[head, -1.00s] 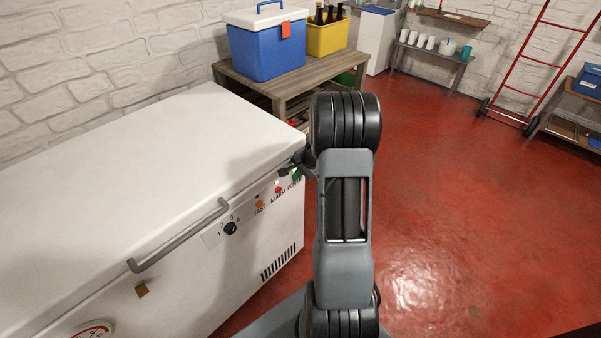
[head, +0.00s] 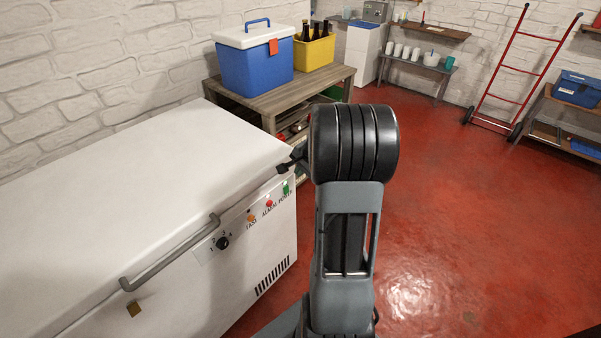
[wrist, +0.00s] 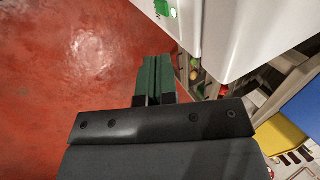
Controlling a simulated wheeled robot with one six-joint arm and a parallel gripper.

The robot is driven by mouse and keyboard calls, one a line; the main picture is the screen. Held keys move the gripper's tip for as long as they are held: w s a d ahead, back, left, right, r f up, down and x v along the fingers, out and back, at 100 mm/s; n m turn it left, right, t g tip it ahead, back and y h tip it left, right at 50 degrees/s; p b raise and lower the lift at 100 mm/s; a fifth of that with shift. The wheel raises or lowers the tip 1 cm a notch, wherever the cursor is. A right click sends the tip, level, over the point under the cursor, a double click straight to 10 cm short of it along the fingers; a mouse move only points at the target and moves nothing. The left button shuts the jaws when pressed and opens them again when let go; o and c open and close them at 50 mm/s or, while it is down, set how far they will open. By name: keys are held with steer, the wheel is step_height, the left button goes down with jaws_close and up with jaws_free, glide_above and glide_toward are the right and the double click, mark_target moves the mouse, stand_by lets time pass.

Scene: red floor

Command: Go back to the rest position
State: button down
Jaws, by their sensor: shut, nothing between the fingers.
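My gripper shows in the wrist view (wrist: 153,77), with its two green fingers shut against each other and nothing between them. It hangs above the red floor, beside the corner of the white chest freezer (wrist: 230,40). In the head view only a dark bit of my gripper (head: 290,163) sticks out to the left of my arm, near the freezer's right front corner; the rest is hidden behind the arm. The white chest freezer (head: 130,180) has its lid closed. Its front carries a dial, a handle and a lit green power light (head: 286,189).
A wooden table (head: 300,98) behind the freezer bears a blue cooler (head: 255,70) and a yellow crate of bottles (head: 315,52). A red hand truck (head: 520,75) and a shelf with blue boxes (head: 580,88) stand at the right. The red floor (head: 470,210) is clear.

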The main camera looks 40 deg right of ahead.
stand_by(0.5)
steer(key=s+a+r+n+p, duration=0.3)
steer(key=s+a+r+n, duration=0.2)
steer(key=a+r, duration=0.1)
steer(key=s+a+r+n+g+p, duration=0.1)
steer(key=s+a+r+n+p, duration=0.2)
steer(key=a, duration=0.6)
steer(key=s+a+r+n+h+p, duration=0.1)
steer(key=s+a+r+n+p, duration=0.2)
steer(key=s+a+r+n, duration=0.4)
step_height(320, 180, up, 2)
steer(key=shift+a+r+n+p, duration=0.2)
steer(key=shift+a+n+p, duration=0.15)
steer(key=shift+a, duration=0.3)
